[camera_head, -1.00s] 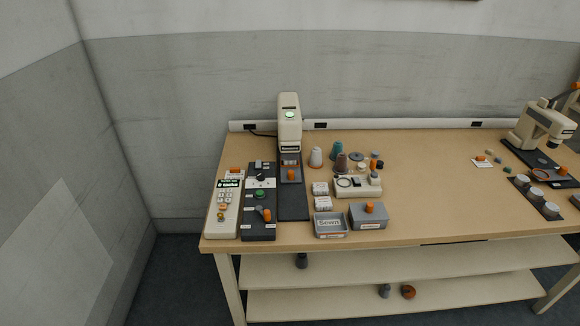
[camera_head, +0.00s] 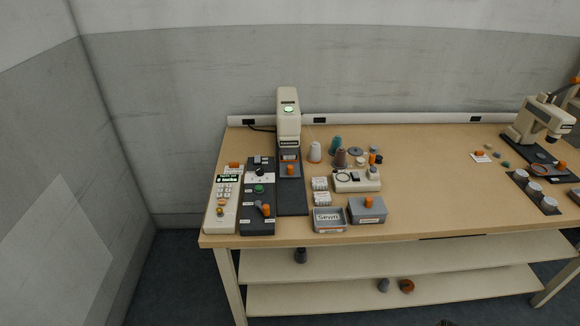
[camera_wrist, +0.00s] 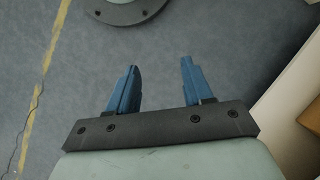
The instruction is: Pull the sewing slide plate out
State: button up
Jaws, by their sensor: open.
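The slide plate (camera_head: 283,174) is a small grey plate with an orange knob (camera_head: 290,169). It sits on the dark bed (camera_head: 292,202) under the head of the cream sewing machine (camera_head: 288,120), at the left part of the bench. Whether it is fully in its slide is too small to tell. My gripper (camera_wrist: 158,78) shows only in the wrist view, with two blue fingers spread apart and nothing between them. It is over the grey floor, away from the plate.
A cream keypad unit (camera_head: 223,198) and a dark control panel (camera_head: 259,212) stand left of the bed. To its right are thread cones (camera_head: 315,152), a cream tray (camera_head: 356,185) and grey boxes (camera_head: 367,215). A second machine (camera_head: 540,122) is at far right. The middle of the bench (camera_head: 440,185) is clear.

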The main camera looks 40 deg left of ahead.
jog(key=w+a+r, duration=0.6)
notch_tip(320, 180, up, 42)
jog(key=f+n+t, duration=0.1)
jog(key=n+t, duration=0.4)
jog(key=n, duration=0.3)
send_over(290, 167)
notch_tip(290, 167, down, 13)
jog(key=shift+a+f, duration=0.1)
grip_shut()
